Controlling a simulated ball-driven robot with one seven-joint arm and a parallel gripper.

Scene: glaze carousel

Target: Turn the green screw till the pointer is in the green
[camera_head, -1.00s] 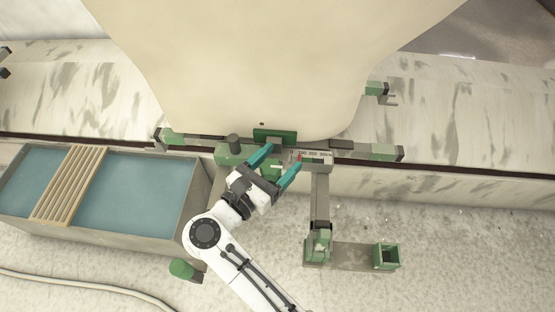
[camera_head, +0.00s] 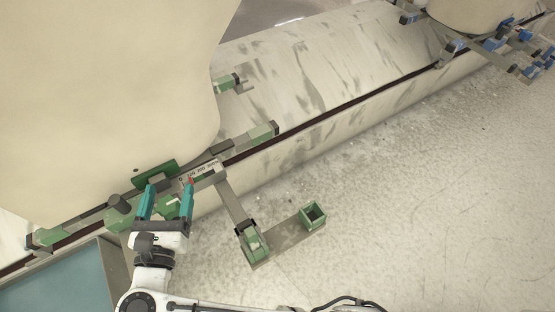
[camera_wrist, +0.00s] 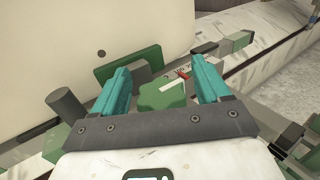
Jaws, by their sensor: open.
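The green screw (camera_wrist: 162,94), a lobed knob with a pale mark on top, stands between the two teal fingers of my gripper (camera_wrist: 160,72) in the wrist view. The fingers are open, one on each side, and a gap shows beside the knob. In the head view my gripper (camera_head: 168,188) straddles the same green screw (camera_head: 170,208).
A large cream vessel (camera_head: 110,80) rises behind the screw, with a green plate (camera_head: 156,174) before it. A dark post (camera_wrist: 67,106) stands left of the fingers. A bracket with a green square cup (camera_head: 313,215) is at right. The floor at right is clear.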

